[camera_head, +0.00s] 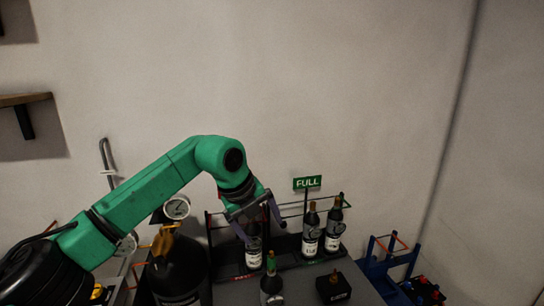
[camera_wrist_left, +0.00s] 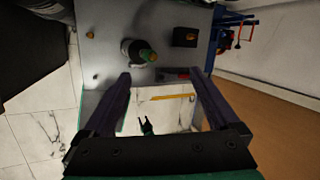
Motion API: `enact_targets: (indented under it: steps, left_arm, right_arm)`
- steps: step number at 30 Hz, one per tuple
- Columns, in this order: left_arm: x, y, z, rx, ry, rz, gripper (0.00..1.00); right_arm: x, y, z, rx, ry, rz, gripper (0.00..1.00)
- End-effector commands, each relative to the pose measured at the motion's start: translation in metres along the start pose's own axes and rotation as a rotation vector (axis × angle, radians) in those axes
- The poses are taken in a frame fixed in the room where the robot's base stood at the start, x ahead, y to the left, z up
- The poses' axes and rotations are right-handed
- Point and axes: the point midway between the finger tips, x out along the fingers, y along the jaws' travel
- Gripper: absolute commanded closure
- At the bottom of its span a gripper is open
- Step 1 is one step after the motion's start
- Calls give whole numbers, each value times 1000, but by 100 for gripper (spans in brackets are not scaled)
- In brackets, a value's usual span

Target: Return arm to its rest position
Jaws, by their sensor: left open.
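My left arm, green with black joints, comes in from the left in the head view and bends down at the wrist. My left gripper (camera_head: 260,226) points down above the rack area, its fingers spread apart. A dark bottle with a white label (camera_head: 253,253) stands just below and behind the fingers; whether they touch it is hard to tell. In the wrist view the left gripper (camera_wrist_left: 161,76) shows two dark fingers wide apart with nothing held between them. My right gripper is not in view.
Two dark bottles (camera_head: 311,232) stand in the rack by the green FULL sign (camera_head: 307,183). A green-topped bottle (camera_head: 272,287) and a black box (camera_head: 333,288) stand on the grey table in front. A large dark cylinder (camera_head: 180,268) with a gauge (camera_head: 177,208) stands left. A blue frame (camera_head: 388,262) is right.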

Motion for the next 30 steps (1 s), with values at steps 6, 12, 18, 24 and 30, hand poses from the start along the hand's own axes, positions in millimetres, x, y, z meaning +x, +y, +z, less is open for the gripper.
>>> enact_targets:
  steps: [6,12,18,24,30]
  left_arm:
    - [10,-113,-130,91,350,-721,6]
    - [-89,-125,-80,-564,398,-1525,6]
    - [-39,19,28,-1432,100,-1568,6]
    - [56,177,17,-2027,-166,-1153,6]
    - [108,277,-48,-2300,-294,-706,6]
  right_arm:
    - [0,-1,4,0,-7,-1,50]
    - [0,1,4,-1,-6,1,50]
    - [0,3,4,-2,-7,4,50]
    - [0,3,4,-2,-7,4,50]
    - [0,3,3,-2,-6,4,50]
